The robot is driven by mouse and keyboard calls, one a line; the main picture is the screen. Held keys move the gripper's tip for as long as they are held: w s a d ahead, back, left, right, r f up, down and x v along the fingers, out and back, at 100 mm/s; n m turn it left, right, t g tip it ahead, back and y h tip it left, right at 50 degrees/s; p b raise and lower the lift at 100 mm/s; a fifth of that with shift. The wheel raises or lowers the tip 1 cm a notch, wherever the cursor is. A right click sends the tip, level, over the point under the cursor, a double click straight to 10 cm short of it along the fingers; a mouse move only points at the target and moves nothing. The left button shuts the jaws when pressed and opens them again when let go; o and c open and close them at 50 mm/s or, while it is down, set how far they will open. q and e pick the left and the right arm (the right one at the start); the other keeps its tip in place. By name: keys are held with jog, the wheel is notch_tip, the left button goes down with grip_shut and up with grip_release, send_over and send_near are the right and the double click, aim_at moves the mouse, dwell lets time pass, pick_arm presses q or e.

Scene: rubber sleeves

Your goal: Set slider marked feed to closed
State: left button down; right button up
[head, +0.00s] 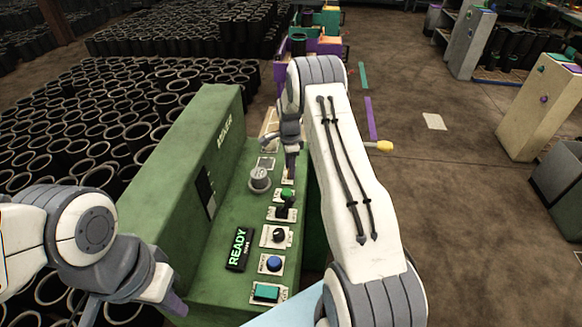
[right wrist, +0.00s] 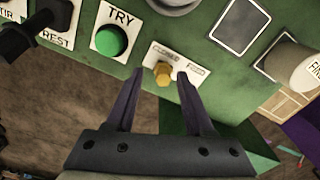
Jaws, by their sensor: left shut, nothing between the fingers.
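The slider's orange-yellow knob (right wrist: 162,76) shows in the right wrist view on a white label plate (right wrist: 190,62). One end of the plate appears to read CLOSED; the other end's word is hard to read. My right gripper (right wrist: 160,84) is open, one finger on each side of the knob, with visible gaps. Contact depth cannot be told. In the head view, my right gripper (head: 291,160) hangs over the far part of the green console (head: 225,262), and the slider is hidden there. My left gripper (head: 173,303) is shut and empty at the console's near left edge.
A yellow-tipped handle (head: 384,146) sticks out right.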

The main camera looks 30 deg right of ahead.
notch_tip(320, 180, up, 10)
jog(key=b, duration=0.3)
jog(key=shift+r+b, duration=0.25)
jog(key=shift+b, duration=0.05)
